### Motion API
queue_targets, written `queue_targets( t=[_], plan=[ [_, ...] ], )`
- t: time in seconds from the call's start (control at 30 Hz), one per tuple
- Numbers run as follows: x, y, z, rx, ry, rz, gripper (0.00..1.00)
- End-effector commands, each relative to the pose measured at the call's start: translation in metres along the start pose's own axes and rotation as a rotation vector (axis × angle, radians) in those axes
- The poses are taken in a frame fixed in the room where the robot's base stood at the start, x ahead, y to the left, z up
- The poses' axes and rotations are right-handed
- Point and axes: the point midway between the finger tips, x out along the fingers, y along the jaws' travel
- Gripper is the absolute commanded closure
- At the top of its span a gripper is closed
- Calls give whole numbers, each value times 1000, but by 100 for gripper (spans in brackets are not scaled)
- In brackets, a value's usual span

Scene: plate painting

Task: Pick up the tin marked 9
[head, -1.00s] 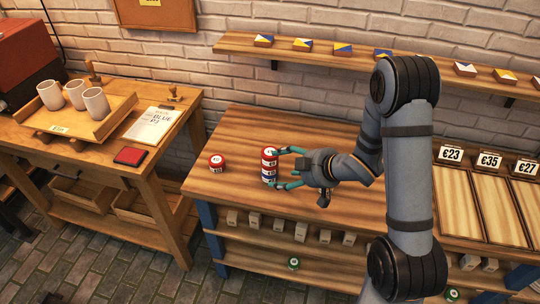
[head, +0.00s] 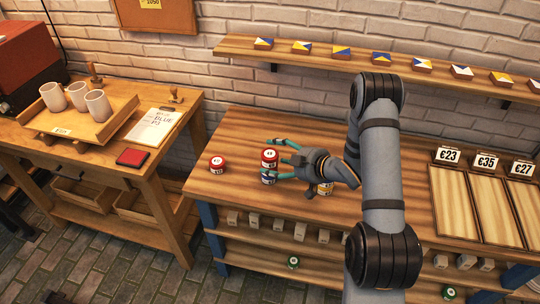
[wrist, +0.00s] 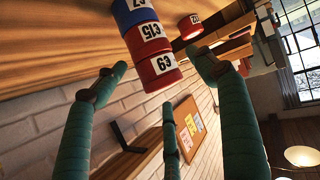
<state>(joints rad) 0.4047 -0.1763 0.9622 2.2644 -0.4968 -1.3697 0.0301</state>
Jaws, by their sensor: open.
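The tin marked 9 (wrist: 158,70) is red with a white label and sits at the top end of a stack. In the wrist view, a red tin marked 15 (wrist: 147,38) and a blue tin (wrist: 133,11) are below it. In the head view, the stack's red top tin (head: 269,154) shows near the bench's left side. My gripper (head: 274,160) is open, with its fingers pointing left at the stack. In the wrist view, its spread green fingers (wrist: 158,76) flank the top tin, with nothing held. I cannot tell whether a finger touches it.
Another red tin (head: 217,164) stands left of the stack on the bench (head: 235,135). A yellow-and-white tin (head: 325,188) stands partly hidden beneath my gripper. A wall shelf (head: 345,60) runs behind. Price signs and wooden trays (head: 453,205) lie right. The bench behind the stack is clear.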

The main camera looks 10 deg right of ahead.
Motion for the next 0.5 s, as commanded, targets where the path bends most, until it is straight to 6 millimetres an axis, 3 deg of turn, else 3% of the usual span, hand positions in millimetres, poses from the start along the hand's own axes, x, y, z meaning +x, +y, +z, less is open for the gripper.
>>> queue_targets(
  t=[0.2, 0.5],
  plan=[
    [26, 0, -2, 0, 0, -1, 30],
    [28, 0, -1, 0, 0, 1, 32]
  ],
)
